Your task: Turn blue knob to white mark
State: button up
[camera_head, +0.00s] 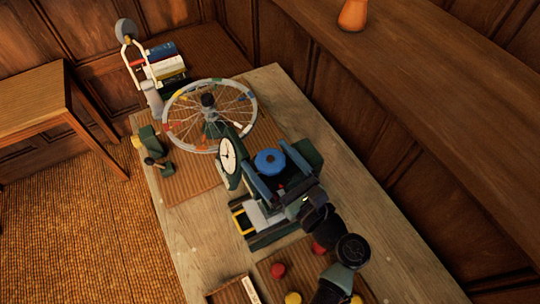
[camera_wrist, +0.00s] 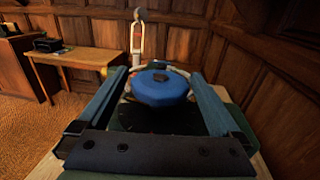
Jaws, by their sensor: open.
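The blue knob (camera_head: 270,161) is a round, flat-topped disc on a dark green device in the middle of the bench. In the wrist view the blue knob (camera_wrist: 160,90) shows a small dark patch on its top, towards the far side. My gripper (camera_head: 273,158) is open, with its two grey-blue fingers apart. In the wrist view my gripper (camera_wrist: 158,72) has one finger on each side of the knob; whether either touches it I cannot tell. I cannot make out a white mark by the knob; the fingers and gripper body hide part of the device.
A white dial (camera_head: 230,156) with dark hands stands left of the knob. A spoked wheel (camera_head: 168,128) with coloured tags stands beyond it. Red balls (camera_head: 278,270) and yellow balls (camera_head: 293,298) lie at the near end. The bench (camera_head: 190,250) is bare at left.

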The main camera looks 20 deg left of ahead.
jog(key=shift+c, duration=0.3)
jog(key=c, duration=1.2)
jog(key=shift+f+n+g+y+b, duration=0.1)
jog(key=shift+n+g+y+b, duration=0.3)
jog(key=shift+g, duration=0.3)
jog(key=shift+n+g, duration=0.4)
jog(key=o, duration=1.3)
jog(key=shift+c, duration=0.2)
